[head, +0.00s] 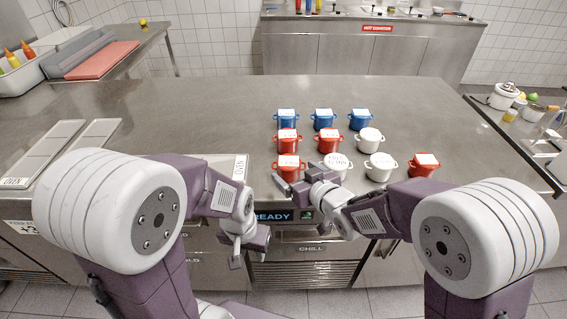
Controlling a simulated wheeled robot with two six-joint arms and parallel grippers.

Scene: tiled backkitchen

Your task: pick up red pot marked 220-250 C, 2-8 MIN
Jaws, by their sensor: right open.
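Several red pots with white lids or labels stand on the steel counter; their print is too small to read, so I cannot tell which is marked 220-250 C, 2-8 MIN. They are a front left red pot (289,172), a middle-row left one (287,147), a middle-row centre one (328,147) and a front right one (424,170). My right gripper (294,183) is open and empty, at the near side of the front left red pot; I cannot tell whether they touch. My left gripper (247,256) hangs low before the counter's front edge; its jaw opening is unclear.
Blue pots (323,123) form the back row. White pots (369,138) stand among the red ones, close together. The steel counter (210,115) is clear left of and behind the pots. A READY display (272,216) sits on its front.

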